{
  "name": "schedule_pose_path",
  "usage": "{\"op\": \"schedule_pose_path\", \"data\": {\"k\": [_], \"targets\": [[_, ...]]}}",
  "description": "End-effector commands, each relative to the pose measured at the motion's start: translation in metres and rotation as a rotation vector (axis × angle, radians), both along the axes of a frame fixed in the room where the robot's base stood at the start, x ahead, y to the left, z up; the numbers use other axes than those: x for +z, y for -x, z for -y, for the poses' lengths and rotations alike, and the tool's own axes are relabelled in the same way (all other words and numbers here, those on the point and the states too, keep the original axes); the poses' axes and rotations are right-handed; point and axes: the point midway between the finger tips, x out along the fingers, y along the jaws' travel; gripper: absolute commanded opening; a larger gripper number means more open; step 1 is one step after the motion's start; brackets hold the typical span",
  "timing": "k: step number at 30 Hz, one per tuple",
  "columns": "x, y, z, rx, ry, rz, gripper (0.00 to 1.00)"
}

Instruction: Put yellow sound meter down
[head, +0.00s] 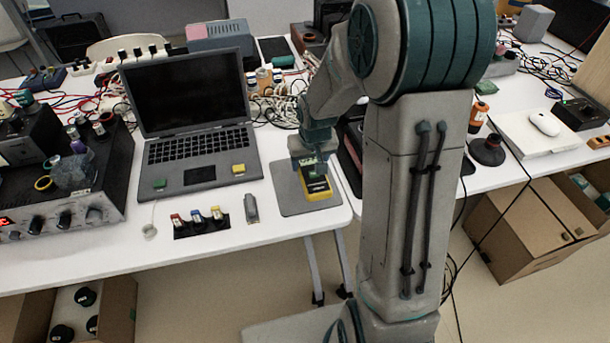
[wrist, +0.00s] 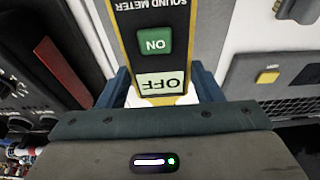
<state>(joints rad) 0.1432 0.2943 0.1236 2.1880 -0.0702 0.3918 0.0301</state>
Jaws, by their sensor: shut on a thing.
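The meter's far end is cut off in the wrist view.
An open laptop (head: 165,152) stands left of the mat. Cables crowd the back.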

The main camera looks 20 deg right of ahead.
Motion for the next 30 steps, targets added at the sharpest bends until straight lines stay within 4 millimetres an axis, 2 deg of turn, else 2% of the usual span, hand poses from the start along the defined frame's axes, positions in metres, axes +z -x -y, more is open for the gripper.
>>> {"op": "schedule_pose_path", "data": {"k": [4,15,26,27,29,30], "targets": [[-0.007,0.003,-0.012,0.0,0.0,0.002,0.3],[-0.048,0.004,-0.014,-0.001,0.0,-0.001,0.3],[-0.052,0.004,-0.013,-0.002,-0.001,0.002,0.3],[-0.053,0.004,-0.013,-0.002,-0.001,0.001,0.62],[-0.051,0.004,-0.013,-0.002,-0.001,0.001,0.79],[-0.051,0.004,-0.013,-0.002,-0.001,0.001,0.81]]}}
